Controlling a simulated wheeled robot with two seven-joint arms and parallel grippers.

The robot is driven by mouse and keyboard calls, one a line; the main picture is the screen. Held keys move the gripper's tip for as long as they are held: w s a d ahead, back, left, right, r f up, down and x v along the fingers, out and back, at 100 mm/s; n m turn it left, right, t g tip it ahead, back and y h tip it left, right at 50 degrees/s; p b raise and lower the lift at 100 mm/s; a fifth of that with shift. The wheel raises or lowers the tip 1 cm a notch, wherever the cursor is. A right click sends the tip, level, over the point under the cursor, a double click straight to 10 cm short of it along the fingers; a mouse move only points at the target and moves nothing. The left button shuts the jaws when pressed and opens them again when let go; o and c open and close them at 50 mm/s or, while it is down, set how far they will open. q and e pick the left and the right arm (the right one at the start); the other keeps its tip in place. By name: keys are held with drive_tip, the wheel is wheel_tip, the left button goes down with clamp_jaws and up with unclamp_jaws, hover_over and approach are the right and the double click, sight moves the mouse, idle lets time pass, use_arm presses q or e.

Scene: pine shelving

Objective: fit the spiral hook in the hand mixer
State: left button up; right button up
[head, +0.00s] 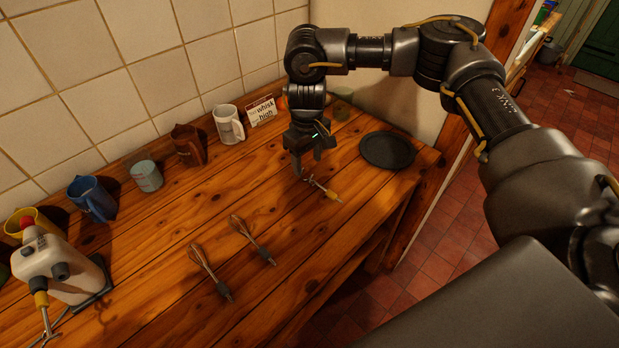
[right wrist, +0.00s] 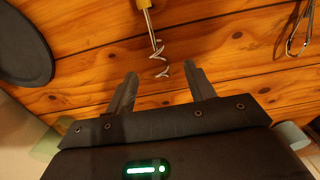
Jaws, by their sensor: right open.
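The spiral hook (head: 325,189), with a yellow collar and a silver coil, lies on the wooden worktop below my right gripper. In the right wrist view the hook (right wrist: 158,46) has its coil just ahead of and between the fingertips. My right gripper (head: 308,170) is open and empty, pointing down; its fingers (right wrist: 163,82) are apart, with nothing between them. The white hand mixer (head: 68,267) with a red button stands at the far left on a dark base. My left gripper is out of view.
Two grey-ended whisks (head: 205,265) (head: 250,238) lie mid-worktop. A dark round plate (head: 388,150) lies at the right end. Along the tiled wall stand a blue jug (head: 93,198), a teal cup (head: 147,176), a brown jug (head: 188,147), a white mug (head: 228,126) and a card (head: 262,111).

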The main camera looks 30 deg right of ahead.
sight(310, 174)
drive_tip(key=shift+s+d+f+p, duration=0.1)
drive_tip(key=shift+f+p, duration=0.15)
drive_tip(key=shift+f, duration=0.6)
drive_tip(key=shift+w+d+f+p, duration=0.1)
drive_tip(key=shift+f+p, duration=0.2)
drive_tip(key=shift+f, duration=0.55)
drive_tip(key=shift+s+d+f+p, duration=0.1)
drive_tip(key=shift+f+p, duration=0.15)
drive_tip(key=shift+f, duration=0.9)
drive_tip(key=shift+c, duration=0.4)
drive_tip(key=c, duration=1)
drive_tip(key=shift+o, duration=0.2)
